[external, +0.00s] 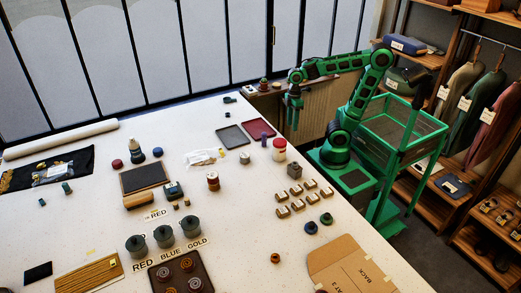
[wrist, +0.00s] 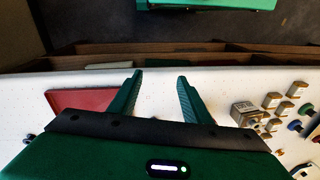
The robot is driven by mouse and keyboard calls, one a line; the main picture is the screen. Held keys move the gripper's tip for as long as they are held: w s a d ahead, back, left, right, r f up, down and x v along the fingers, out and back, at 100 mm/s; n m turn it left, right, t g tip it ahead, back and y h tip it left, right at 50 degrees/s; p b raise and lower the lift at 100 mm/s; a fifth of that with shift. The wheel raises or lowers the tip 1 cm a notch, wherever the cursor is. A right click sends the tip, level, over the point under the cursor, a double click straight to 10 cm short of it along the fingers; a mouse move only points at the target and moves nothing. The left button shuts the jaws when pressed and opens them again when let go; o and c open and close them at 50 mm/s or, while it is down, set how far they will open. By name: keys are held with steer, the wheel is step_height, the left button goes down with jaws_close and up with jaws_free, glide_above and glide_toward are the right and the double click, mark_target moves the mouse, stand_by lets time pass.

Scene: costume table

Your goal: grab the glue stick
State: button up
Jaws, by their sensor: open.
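My gripper (external: 293,116) hangs fingers down in the external view, above the table's far right edge, and holds nothing. In the wrist view its two fingers (wrist: 158,92) are spread with bare white table between them. No item is clearly labelled as a glue stick. A small upright purple cylinder (external: 264,139) beside the red tray may be it; it stands left of and below my gripper in the picture. Neither shows clearly in the wrist view, where my gripper body covers the near table.
The red tray (external: 258,129) and a grey tray (external: 232,137) lie near the far edge. A grey box (external: 294,169) and several small blocks (external: 298,201) sit to the right. Spools, a dark board (external: 143,177) and pots (external: 162,235) occupy the middle and front.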

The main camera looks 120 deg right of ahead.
mark_target(264, 137)
steer(key=w+f+n+y, duration=0.1)
steer(key=w+d+f+n+t, duration=0.1)
steer(key=w, duration=0.1)
steer(key=shift+w+d+f+n+t+y, duration=0.1)
steer(key=shift+w+f+n+t+y, duration=0.2)
steer(key=shift+f+n+y, duration=0.1)
steer(key=w+n+t+y, duration=0.1)
steer(key=w+d+n+t, duration=0.1)
steer(key=shift+w+y, duration=0.35)
steer(key=shift+y, duration=0.05)
steer(key=w+d+r+n+t+y, duration=0.2)
steer(key=d+r+n+t, duration=0.1)
steer(key=d+r+t, duration=0.3)
steer(key=a+f, duration=0.1)
steer(key=f+t, duration=0.1)
steer(key=f, duration=0.1)
steer(key=shift+a, duration=0.35)
steer(key=shift+f, duration=0.3)
steer(key=shift+w+a+f, duration=0.15)
steer(key=shift+f, duration=0.05)
steer(key=x, duration=0.5)
steer(key=shift+a, duration=0.1)
steer(key=x, duration=0.4)
steer(key=shift+w+a+r, duration=0.1)
steer(key=shift+a+r, duration=0.2)
steer(key=shift+a, duration=0.1)
steer(key=shift+w+a+f, duration=0.15)
steer(key=shift+w+f, duration=0.05)
steer(key=shift+w, duration=0.2)
jaws_close()
